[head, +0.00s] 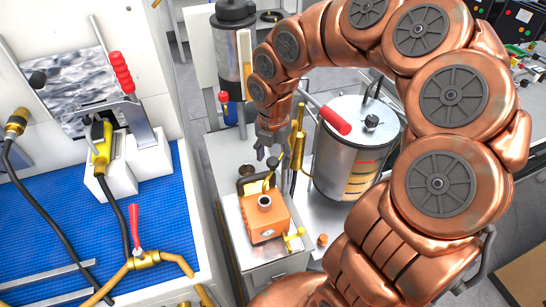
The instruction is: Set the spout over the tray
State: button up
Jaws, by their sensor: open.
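My gripper (268,151) hangs fingers down at the centre, open, with nothing seen between its fingers. It is above a side stand and left of the steel canister (341,160). A slim brass tube (297,152), possibly the spout, stands between my gripper and the canister; whether they touch is unclear. Another brass pipe with a red lever (135,236) lies at the left, its curved end (178,262) near the front edge of a blue ribbed surface (60,215). That surface may be the tray; I cannot tell for sure.
An orange device (264,218) with a dark top port sits on the stand below my gripper. A dark cylinder (235,45) stands behind. A gap of floor separates the blue-floored bench from the stand.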

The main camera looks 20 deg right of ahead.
notch_tip(320, 180, up, 11)
dwell(0.4)
jog(key=shift+r, duration=0.1)
dwell(0.3)
jog(key=s+a+f+m+g, duration=0.1)
jog(key=s+f+m, duration=0.1)
jog(key=s+m, duration=1)
jog(key=s+a+f+m+p, duration=0.1)
jog(key=s+f+m, duration=0.2)
jog(key=s+m, duration=1)
jog(key=shift+a+m+g, duration=0.15)
jog(key=shift+m+g, duration=0.25)
jog(key=shift+m, duration=0.4)
jog(key=shift+f, duration=0.1)
jog(key=shift+c, duration=0.4)
